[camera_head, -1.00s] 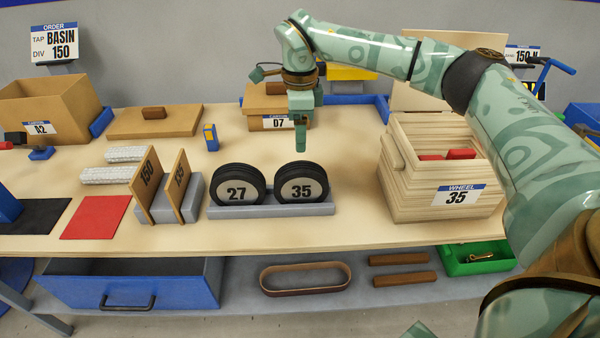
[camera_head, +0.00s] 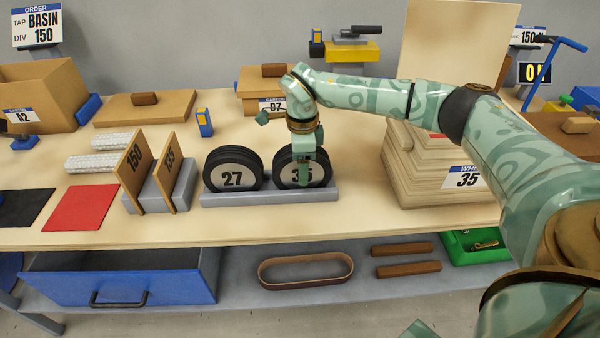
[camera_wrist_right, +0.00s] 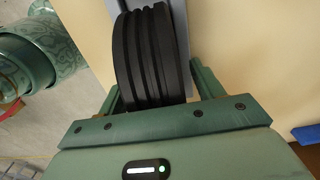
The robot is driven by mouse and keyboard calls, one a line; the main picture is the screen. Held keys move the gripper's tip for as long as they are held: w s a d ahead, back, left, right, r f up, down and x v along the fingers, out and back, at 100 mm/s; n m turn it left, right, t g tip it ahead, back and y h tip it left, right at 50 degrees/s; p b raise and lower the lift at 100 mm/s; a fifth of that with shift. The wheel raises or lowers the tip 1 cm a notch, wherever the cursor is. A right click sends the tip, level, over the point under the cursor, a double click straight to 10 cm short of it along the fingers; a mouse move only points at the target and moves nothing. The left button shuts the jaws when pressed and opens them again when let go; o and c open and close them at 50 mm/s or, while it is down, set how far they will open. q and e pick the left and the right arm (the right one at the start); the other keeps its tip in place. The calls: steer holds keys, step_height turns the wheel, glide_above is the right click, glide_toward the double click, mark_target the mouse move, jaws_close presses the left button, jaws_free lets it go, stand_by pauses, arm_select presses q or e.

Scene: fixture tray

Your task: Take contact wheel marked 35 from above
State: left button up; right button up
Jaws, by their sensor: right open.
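The contact wheel marked 35 (camera_head: 286,172) stands upright in the grey cradle (camera_head: 215,199), a black ribbed tyre with a pale face. The wheel marked 27 (camera_head: 233,168) stands beside it on the left. My right gripper (camera_head: 304,178) points down over wheel 35 and covers part of its number. In the right wrist view, the open fingers (camera_wrist_right: 160,92) lie on either side of the black ribbed tyre (camera_wrist_right: 150,50). Contact with the tyre cannot be made out. My left gripper is not in view.
A wooden crate labelled 35 (camera_head: 420,185) stands to the right, partly behind my right arm. Upright boards marked 150 (camera_head: 134,165) and 135 (camera_head: 170,165) stand left of the wheels. A carton labelled D7 (camera_head: 250,103) is behind. Bare table lies in front of the cradle.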

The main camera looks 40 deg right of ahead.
steer(key=shift+f, duration=0.45)
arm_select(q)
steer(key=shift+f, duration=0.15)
arm_select(e)
steer(key=shift+r, duration=0.15)
jaws_close()
steer(key=shift+w+r, duration=0.1)
steer(key=shift+r, duration=0.1)
